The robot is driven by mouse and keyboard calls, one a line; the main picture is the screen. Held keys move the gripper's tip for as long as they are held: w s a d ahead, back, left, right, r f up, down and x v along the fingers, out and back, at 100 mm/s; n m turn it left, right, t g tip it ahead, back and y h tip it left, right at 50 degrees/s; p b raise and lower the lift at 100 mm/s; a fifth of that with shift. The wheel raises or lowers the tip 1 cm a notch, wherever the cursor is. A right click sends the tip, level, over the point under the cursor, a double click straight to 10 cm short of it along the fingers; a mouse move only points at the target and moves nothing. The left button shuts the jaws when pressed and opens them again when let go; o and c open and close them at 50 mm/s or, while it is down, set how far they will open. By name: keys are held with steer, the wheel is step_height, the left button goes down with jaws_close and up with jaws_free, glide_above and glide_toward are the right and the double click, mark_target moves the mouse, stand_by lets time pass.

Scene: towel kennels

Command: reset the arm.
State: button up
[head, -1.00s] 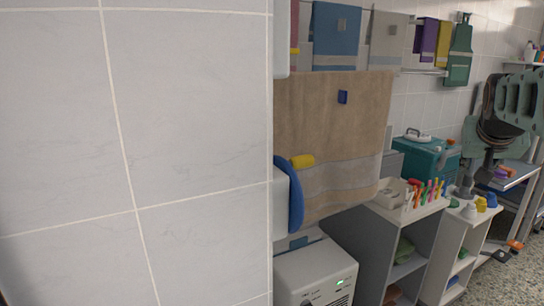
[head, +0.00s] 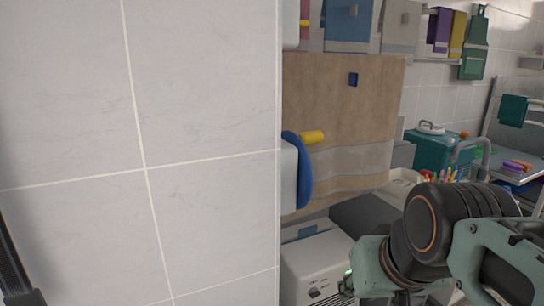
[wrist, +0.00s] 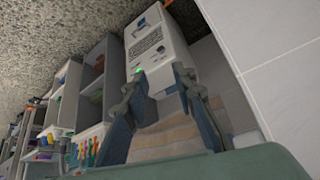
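My gripper (wrist: 160,80) shows in the wrist view with its two dark fingers spread apart. Nothing is held between them. Beyond the fingertips is a white machine (wrist: 150,45) with a panel and a green light, seen tilted. In the head view my arm is folded across the lower right, with its black joint and pale green links in front of the shelves. The gripper's fingers cannot be made out clearly there. The white machine (head: 312,270) stands just left of the arm, at the bottom of the head view.
A tiled wall (head: 200,120) fills the left of the head view. A large tan towel (head: 335,110) hangs behind its edge, near a blue rounded object (head: 303,170) and a yellow one (head: 313,137). A teal box (head: 440,150) and a worktop (head: 515,160) stand at the right.

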steer(key=s+a+f, duration=0.2)
steer(key=s+f, duration=0.2)
step_height(320, 180, up, 36)
steer(key=p, duration=3.5)
steer(key=shift+w+g+p, duration=0.2)
steer(key=shift+g+p, duration=0.2)
